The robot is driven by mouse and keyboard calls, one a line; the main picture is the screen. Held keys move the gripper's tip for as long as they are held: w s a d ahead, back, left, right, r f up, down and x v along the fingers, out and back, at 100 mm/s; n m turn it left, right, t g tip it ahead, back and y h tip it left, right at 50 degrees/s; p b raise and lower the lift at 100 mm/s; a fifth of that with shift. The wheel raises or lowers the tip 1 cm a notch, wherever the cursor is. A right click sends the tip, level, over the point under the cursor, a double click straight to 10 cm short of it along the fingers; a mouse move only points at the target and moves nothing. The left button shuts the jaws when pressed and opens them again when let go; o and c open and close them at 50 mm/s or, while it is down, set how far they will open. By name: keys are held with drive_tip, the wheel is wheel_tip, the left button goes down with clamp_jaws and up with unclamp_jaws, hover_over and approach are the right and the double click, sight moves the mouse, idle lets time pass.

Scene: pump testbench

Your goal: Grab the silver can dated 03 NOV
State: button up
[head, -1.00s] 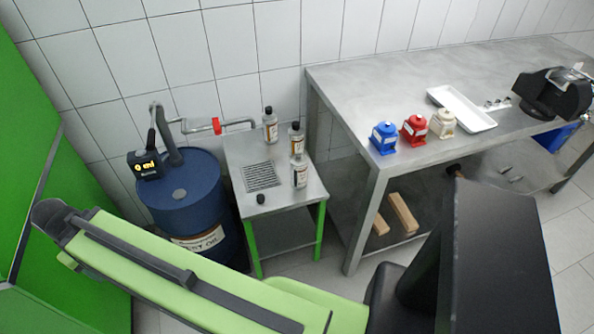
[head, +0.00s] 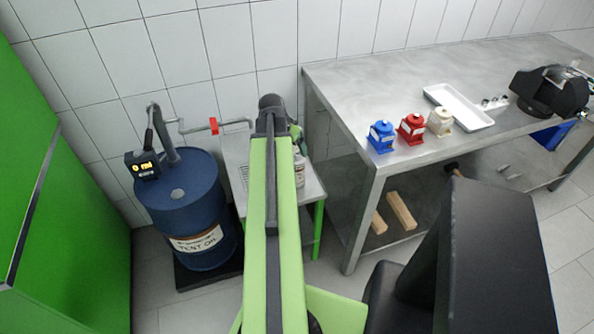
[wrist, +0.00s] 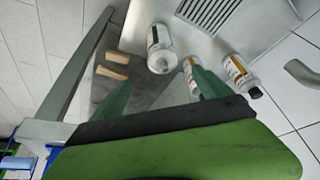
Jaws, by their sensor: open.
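Three silver cans with pale labels stand on the small steel table. The wrist view shows one can (wrist: 160,50) ahead between the fingers, a second can (wrist: 189,68) partly behind the right finger, and a third can (wrist: 238,72) farther right. Their dates are too small to read, so I cannot tell which is 03 NOV. In the head view one can (head: 299,172) shows beside my arm; the others are hidden behind it. My gripper (wrist: 160,78) is open and empty, its green fingers apart, near the cans.
The small table (head: 314,188) has a drain grille (wrist: 208,12). A blue oil drum (head: 190,205) stands left of it. A steel workbench (head: 345,90) on the right holds blue, red and cream items and a white tray (head: 459,107). Wooden blocks (head: 401,210) lie on its lower shelf.

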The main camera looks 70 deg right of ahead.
sight(296, 159)
drive_tip(key=b+x, duration=1.1)
drive_tip(key=x, duration=0.1)
drive_tip(key=shift+a+f, duration=0.15)
drive_tip(key=shift+f, duration=0.1)
drive_tip(key=b+x, duration=0.5)
drive_tip(key=shift+w+f, duration=0.2)
drive_tip(key=shift+w, duration=0.1)
drive_tip(key=shift+r, duration=0.2)
clamp_jaws()
